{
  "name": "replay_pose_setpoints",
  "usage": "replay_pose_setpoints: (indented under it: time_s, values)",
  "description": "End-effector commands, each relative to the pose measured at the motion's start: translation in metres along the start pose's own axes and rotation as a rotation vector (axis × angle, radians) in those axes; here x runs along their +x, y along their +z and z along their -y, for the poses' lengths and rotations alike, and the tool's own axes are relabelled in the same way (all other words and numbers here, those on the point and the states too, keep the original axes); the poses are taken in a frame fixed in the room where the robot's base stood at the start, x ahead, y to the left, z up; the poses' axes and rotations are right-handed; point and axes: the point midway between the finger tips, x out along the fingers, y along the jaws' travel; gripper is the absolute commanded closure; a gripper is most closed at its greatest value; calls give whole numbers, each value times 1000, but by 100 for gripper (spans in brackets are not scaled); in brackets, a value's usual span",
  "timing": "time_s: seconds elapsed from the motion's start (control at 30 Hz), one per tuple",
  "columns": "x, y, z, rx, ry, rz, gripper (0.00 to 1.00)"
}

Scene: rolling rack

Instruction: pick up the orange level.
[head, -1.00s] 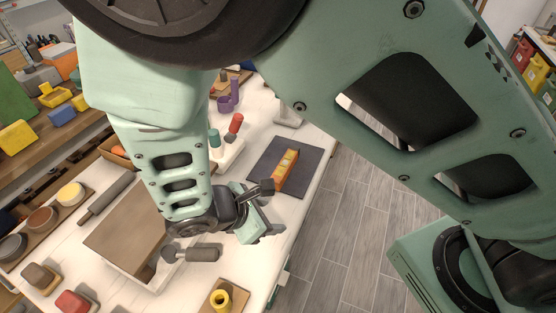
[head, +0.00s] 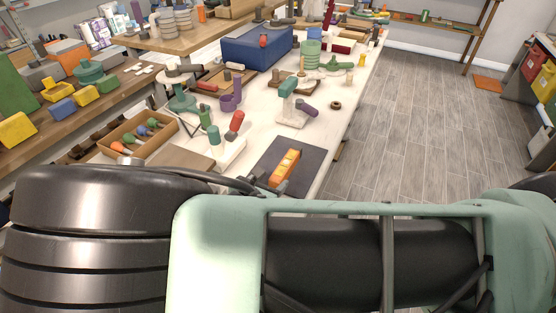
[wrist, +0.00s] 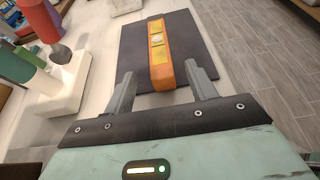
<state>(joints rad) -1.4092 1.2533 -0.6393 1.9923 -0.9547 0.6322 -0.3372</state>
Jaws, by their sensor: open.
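The orange level (head: 285,167) lies on a dark grey mat (head: 301,159) near the edge of the white table in the head view. In the wrist view the level (wrist: 160,72) is an orange bar with a yellow strip along its top, pointing away from me. My gripper (wrist: 160,86) is open, its two grey fingers apart on either side of the level's near end. I cannot tell whether the fingers are down at the level's height. In the head view my arm hides the near part of the table, and the gripper is mostly hidden there.
A white block holding green and red pegs (head: 229,149) stands left of the mat; it also shows in the wrist view (wrist: 62,98). A wooden tray of screwdrivers (head: 139,135) lies further left. Grey floor (head: 420,120) is open right of the table.

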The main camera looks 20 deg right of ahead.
Motion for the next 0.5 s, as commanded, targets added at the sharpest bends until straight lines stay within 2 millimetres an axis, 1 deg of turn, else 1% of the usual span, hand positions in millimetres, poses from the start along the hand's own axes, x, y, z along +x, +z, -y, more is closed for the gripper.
replay_pose_setpoints:
  time_s: [0.03,0.1,0.33,0.5]
  values:
    - [10,-4,1,1,-2,1,44]
    - [18,-3,0,0,-1,1,44]
    - [32,-2,0,1,-1,0,44]
    - [54,-7,0,1,-2,-1,44]
